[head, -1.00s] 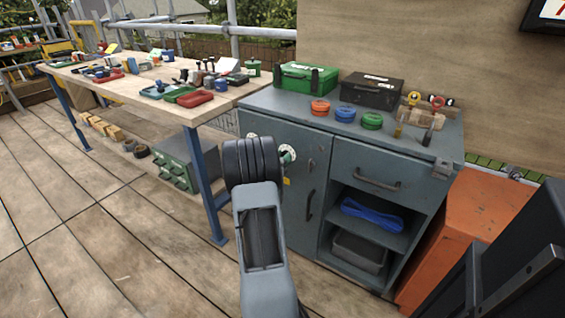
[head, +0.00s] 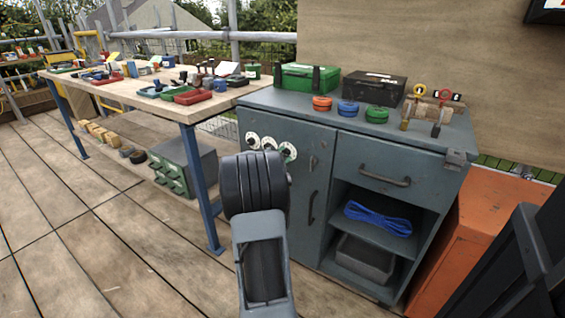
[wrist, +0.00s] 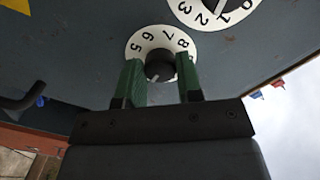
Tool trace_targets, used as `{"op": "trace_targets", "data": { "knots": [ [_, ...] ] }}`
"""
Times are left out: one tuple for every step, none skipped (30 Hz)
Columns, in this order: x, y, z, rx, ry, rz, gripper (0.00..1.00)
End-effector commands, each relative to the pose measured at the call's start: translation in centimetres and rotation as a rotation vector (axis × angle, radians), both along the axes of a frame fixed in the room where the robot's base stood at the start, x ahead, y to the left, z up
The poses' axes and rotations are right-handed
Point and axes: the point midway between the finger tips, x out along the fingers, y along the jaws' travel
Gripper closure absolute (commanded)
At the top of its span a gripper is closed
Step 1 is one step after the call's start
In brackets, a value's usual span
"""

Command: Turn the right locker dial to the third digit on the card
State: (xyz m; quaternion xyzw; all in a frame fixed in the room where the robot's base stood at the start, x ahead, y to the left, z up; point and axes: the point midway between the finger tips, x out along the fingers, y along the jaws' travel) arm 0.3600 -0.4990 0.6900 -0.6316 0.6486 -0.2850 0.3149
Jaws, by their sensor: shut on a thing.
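Three white dials sit at the top left of the grey-blue locker door (head: 285,200) in the head view: left (head: 253,140), middle (head: 269,143) and right (head: 288,151). In the wrist view the right dial (wrist: 160,36) shows the digits 5 to 8 around a black knob (wrist: 160,66). My gripper (wrist: 158,60) is shut on this knob, one green finger on each side. The knob has a small pale mark at its lower edge; the lower dial face is hidden. The middle dial (wrist: 215,12) is partly visible at upper right. My arm hides the fingers in the head view. I see no readable card.
The cabinet top holds a green box (head: 308,77), a black case (head: 373,88) and orange, blue and green round items. A wooden workbench (head: 120,88) with tools stands at left. An orange cabinet (head: 490,220) stands at right. Plank floor is open at left.

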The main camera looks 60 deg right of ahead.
Motion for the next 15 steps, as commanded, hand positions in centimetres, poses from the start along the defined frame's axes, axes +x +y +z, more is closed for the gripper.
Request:
{"op": "trace_targets", "data": {
  "knots": [
    [-0.04, 0.00, -0.31, -0.002, -0.033, 0.000, 0.91],
    [-0.04, 0.00, -0.31, -0.001, -0.051, 0.000, 0.91],
    [-0.02, 0.00, -0.31, -0.001, -0.074, 0.000, 0.91],
    [-0.03, -0.01, -0.30, -0.001, -0.090, 0.000, 0.91],
    [-0.02, -0.01, -0.29, 0.000, -0.106, 0.000, 0.91],
    [-0.03, -0.01, -0.26, -0.001, -0.124, 0.000, 0.91],
    [-0.04, -0.01, -0.23, -0.001, -0.137, -0.001, 0.91],
    [-0.04, 0.00, -0.20, -0.001, -0.150, -0.002, 0.91],
    [-0.04, 0.00, -0.17, -0.001, -0.163, -0.001, 0.91],
    [-0.04, 0.00, -0.16, -0.001, -0.173, -0.001, 0.91],
    [-0.04, 0.00, -0.13, -0.001, -0.182, -0.002, 0.91],
    [-0.05, 0.00, -0.12, -0.001, -0.192, -0.002, 0.91],
    [-0.04, 0.00, -0.11, -0.002, -0.198, -0.001, 0.91],
    [-0.04, -0.01, -0.10, -0.002, -0.203, -0.001, 0.91],
    [-0.03, -0.01, -0.09, -0.001, -0.210, -0.001, 0.91]
  ]
}}
